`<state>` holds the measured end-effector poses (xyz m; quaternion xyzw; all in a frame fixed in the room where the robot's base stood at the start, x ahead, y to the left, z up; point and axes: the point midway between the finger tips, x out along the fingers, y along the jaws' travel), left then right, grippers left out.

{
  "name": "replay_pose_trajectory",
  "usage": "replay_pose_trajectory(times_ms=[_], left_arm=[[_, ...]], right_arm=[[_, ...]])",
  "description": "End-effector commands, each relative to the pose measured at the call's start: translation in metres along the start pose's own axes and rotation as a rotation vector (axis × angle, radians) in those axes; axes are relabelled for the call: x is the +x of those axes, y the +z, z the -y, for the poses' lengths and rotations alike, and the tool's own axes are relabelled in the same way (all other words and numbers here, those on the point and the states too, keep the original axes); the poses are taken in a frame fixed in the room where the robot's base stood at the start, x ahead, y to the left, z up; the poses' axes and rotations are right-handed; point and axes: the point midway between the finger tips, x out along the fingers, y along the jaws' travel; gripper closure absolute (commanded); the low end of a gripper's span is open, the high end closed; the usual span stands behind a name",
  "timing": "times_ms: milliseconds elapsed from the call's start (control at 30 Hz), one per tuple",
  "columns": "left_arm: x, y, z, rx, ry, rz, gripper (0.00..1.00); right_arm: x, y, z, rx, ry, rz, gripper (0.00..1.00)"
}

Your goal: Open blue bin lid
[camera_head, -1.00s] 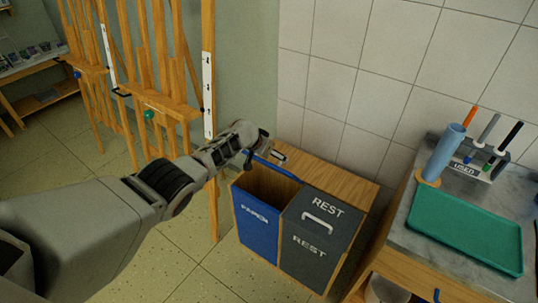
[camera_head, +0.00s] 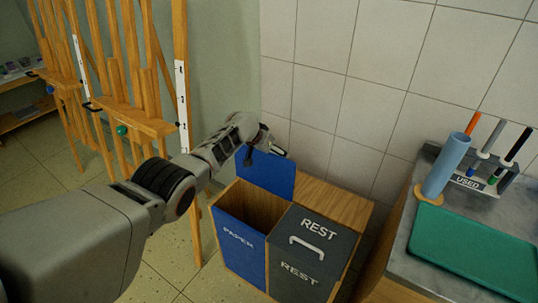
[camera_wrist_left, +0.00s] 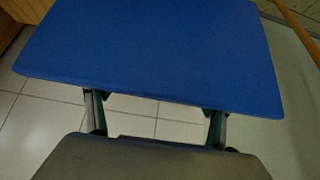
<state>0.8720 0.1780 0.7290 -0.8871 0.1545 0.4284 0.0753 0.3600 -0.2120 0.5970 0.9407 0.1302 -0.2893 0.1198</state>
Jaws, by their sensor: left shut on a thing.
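The blue lid (camera_head: 268,172) of the paper bin stands raised, roughly upright, at the back of the bin. The blue bin (camera_head: 236,246), marked PAPER, is open at the top and its wooden inside shows. My left gripper (camera_head: 265,146) is at the upper part of the lid and shut on it. In the left wrist view the lid (camera_wrist_left: 155,45) fills the top, just beyond the fingers of my left gripper (camera_wrist_left: 155,120). The exact point of grip is hidden. My right gripper is not in view.
The dark REST bin (camera_head: 312,262) beside it has its lid (camera_head: 318,228) closed, with a pale handle. Wooden easels (camera_head: 140,100) stand to the left. A counter with a green tray (camera_head: 475,255) and a marker holder (camera_head: 485,178) is at the right. A tiled wall is behind.

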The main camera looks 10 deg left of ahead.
Motion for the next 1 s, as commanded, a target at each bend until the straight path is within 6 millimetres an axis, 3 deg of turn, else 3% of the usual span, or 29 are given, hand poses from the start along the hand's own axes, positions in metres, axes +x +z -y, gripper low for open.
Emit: replay_pose_trajectory(times_ms=[33, 167, 200, 233, 267, 367, 633, 1000], left_arm=[[0.009, 0.011, -0.007, -0.001, 0.011, 0.017, 0.58], [0.011, 0.013, -0.008, 0.000, 0.012, 0.022, 0.63], [0.012, 0.014, -0.008, 0.000, 0.012, 0.023, 0.77], [0.012, 0.014, -0.008, 0.000, 0.012, 0.025, 0.98], [0.013, 0.015, -0.008, 0.000, 0.012, 0.026, 1.00], [0.012, 0.015, -0.007, 0.000, 0.010, 0.026, 0.80], [0.010, 0.013, -0.002, 0.000, 0.004, 0.022, 0.11], [0.007, 0.007, -0.002, 0.001, 0.003, 0.014, 0.11]], right_arm=[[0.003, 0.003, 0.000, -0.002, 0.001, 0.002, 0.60], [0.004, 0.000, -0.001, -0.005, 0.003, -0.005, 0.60], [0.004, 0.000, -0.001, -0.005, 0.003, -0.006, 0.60], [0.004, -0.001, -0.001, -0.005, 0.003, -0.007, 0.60], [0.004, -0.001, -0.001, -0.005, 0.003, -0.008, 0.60], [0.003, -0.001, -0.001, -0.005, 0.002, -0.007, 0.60], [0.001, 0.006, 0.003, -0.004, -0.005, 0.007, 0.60], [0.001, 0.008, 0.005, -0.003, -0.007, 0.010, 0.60]])
